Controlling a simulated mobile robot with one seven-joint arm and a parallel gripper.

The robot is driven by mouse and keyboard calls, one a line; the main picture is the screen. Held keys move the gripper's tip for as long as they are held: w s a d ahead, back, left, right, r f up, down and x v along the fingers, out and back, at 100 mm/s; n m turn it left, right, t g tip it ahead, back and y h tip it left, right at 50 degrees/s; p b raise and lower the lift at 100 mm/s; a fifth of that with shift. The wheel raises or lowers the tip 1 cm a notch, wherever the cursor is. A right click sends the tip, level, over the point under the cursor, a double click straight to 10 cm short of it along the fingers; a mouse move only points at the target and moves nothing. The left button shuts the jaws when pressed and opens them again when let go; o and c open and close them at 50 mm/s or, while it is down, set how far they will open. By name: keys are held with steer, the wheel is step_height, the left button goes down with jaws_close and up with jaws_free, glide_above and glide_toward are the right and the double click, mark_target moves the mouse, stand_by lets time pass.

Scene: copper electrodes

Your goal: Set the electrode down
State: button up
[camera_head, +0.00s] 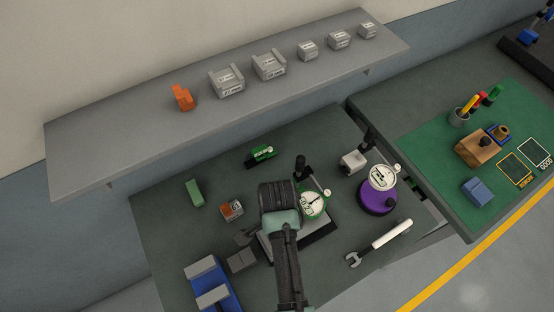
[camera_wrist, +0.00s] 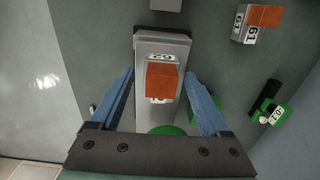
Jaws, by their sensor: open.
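An electrode (camera_wrist: 163,78) with an orange copper top and a light grey block marked 62 stands on a long grey plate (camera_wrist: 163,47) in the wrist view. My gripper (camera_wrist: 161,80) is open, with one blue finger on each side of the electrode and a visible gap on both sides. In the head view my arm hides this electrode and most of the gripper. A green dial gauge (camera_head: 313,203) stands beside my arm there.
A shelf (camera_head: 130,133) above holds an orange piece (camera_head: 182,97) and several grey blocks. The dark workbench (camera_head: 165,225) also bears a purple-based gauge (camera_head: 376,197), a wrench (camera_head: 380,243), a green block (camera_head: 194,193) and a blue-grey fixture (camera_head: 212,285). A green mat (camera_head: 430,150) lies at right.

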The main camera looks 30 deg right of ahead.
step_height(320, 180, up, 12)
stand_by(0.4)
stand_by(0.5)
